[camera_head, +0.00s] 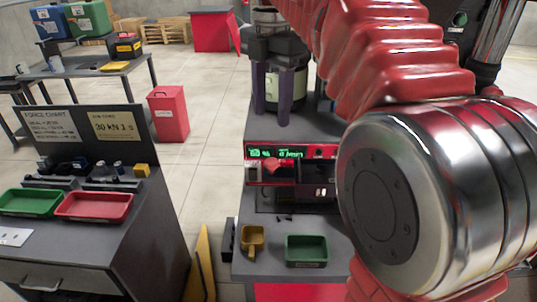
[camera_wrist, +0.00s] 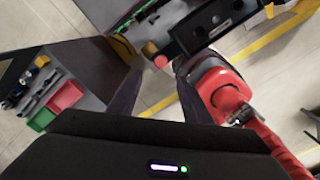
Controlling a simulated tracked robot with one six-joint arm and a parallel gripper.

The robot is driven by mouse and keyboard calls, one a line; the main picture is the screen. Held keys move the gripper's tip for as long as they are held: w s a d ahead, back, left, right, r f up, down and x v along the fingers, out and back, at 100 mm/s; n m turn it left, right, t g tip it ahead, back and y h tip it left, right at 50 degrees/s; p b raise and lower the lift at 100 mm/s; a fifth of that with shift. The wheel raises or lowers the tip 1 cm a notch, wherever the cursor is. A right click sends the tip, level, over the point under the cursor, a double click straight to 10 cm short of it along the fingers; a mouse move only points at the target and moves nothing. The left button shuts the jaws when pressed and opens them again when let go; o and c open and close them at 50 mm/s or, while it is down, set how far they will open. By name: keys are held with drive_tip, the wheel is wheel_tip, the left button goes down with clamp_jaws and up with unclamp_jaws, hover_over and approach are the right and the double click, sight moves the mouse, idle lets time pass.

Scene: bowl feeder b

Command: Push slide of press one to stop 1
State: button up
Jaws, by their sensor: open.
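The press unit (camera_head: 290,151) has a red front panel with a green lit display and stands on a grey-topped bench. A small red part (camera_head: 276,166) sits below the display; I cannot tell whether it is the slide of press one. Stop marks are too small to read. My gripper (camera_head: 279,108) points down behind and above the panel, its two dark purple fingers apart and nothing between them that I can see held. In the wrist view the fingers (camera_wrist: 158,66) are spread, and a round red knob (camera_wrist: 149,48) shows beyond the tips.
A green tray (camera_head: 306,249) and a yellow scoop-like bin (camera_head: 252,239) are at the bench front. A side cabinet at left carries a green tray (camera_head: 30,202) and a red tray (camera_head: 94,206). A red bin (camera_head: 168,115) stands on the floor. My arm hides the bench's right side.

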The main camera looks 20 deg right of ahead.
sight(270, 160)
wheel_tip(270, 160, down, 12)
drive_tip(key=shift+f, duration=0.15)
idle(0.5)
drive_tip(key=shift+c, duration=0.7)
clamp_jaws()
drive_tip(key=shift+a, duration=0.2)
drive_tip(key=shift+d, duration=0.1)
